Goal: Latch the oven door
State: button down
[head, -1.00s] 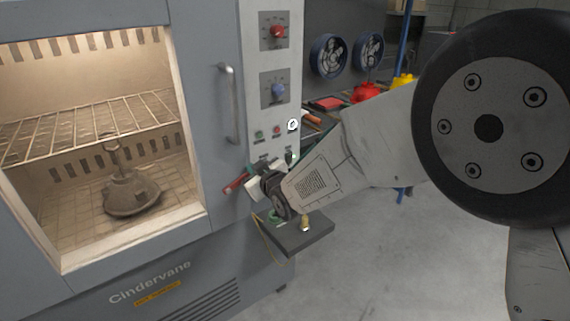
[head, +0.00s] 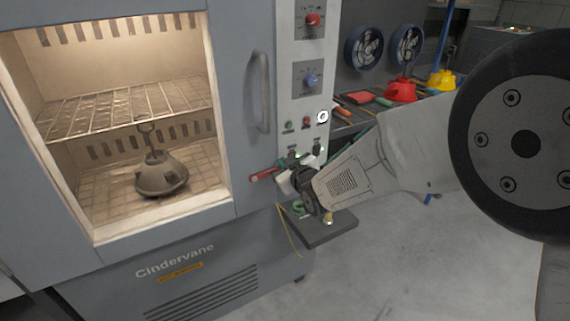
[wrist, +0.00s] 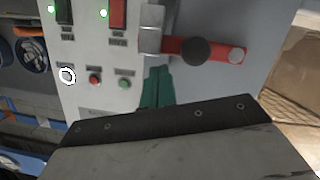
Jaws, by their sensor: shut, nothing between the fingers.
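The oven door (head: 222,130) is grey with a lit window and a vertical bar handle (head: 260,95). It looks flush with the control panel (head: 303,75). The red latch lever (head: 264,175) sits low at the door's right edge and points left over the door. In the wrist view the red lever (wrist: 215,52) has a dark round knob and extends from a metal block on the panel onto the door. My gripper (wrist: 158,72) is shut and empty, its green fingertips right beside the lever's panel end. I cannot tell whether they touch it.
A small dark shelf (head: 322,228) juts out below my gripper. A tool bench (head: 350,125) with red and yellow items stands behind at right. A wire rack and a grey metal piece (head: 160,178) are inside the oven. The floor at right is clear.

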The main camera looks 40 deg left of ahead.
jog(key=shift+r, duration=0.1)
jog(key=s+d+r, duration=0.3)
jog(key=d+r, duration=0.3)
jog(key=d, duration=0.3)
jog(key=shift+s, duration=0.15)
jog(key=shift+d+r, duration=0.1)
